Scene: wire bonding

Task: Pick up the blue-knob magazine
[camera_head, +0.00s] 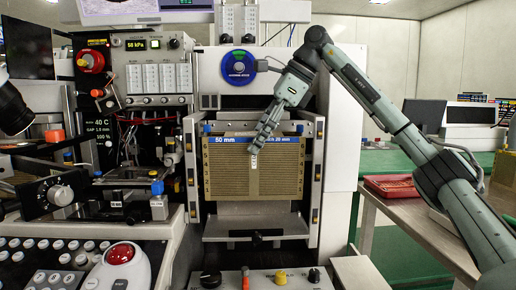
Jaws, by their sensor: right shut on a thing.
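A brown slotted magazine (226,178) with a blue strip along its top, marked 50 mm, stands upright inside the metal frame of the machine. No blue knob shows clearly on it; the gripper hides part of its upper middle. My right gripper (256,153) reaches down from the upper right to the magazine's front, at the blue strip. Its fingers are closed at a narrow white labelled piece (253,162) on the front, and appear shut on the magazine. The magazine's lower edge sits above a grey shelf (256,228). My left gripper is not in view.
Metal side rails (317,180) stand close on both sides of the magazine. A knob panel (262,280) lies below, and a bonding station (130,185) is to the left. A grey table (425,240) with a red tray (392,185) is at right.

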